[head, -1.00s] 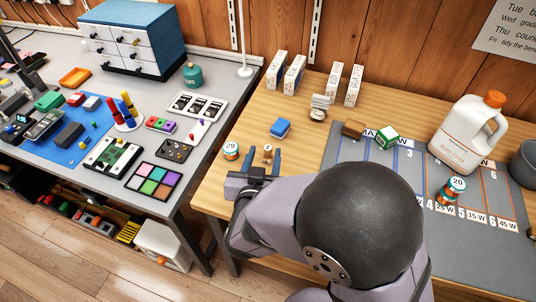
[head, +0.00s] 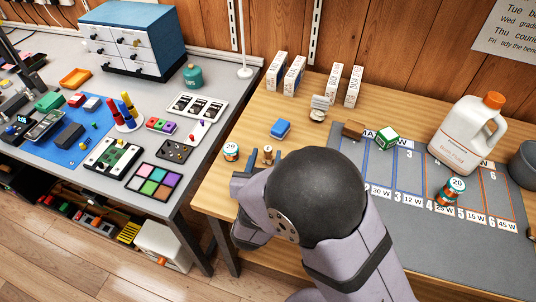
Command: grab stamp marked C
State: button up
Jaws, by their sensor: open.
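A small wooden-handled piece (head: 267,153) that looks like a stamp stands near the left end of the wooden table. No letter on it can be read, so I cannot tell whether it is the one marked C. My gripper (head: 264,158) is open around or just in front of this piece. One finger shows to its left and one to its right. I see no contact. The piece's lower part and much of my gripper are hidden, partly by my own dark round arm joint.
A grey mat (head: 470,250) with a white jug (head: 468,135) and a green-and-white cube (head: 388,139) is to the right. The grey side table (head: 190,200) is left.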

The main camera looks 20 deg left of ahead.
aim_at(267, 152)
jog(key=shift+x, duration=2.05)
grip_shut()
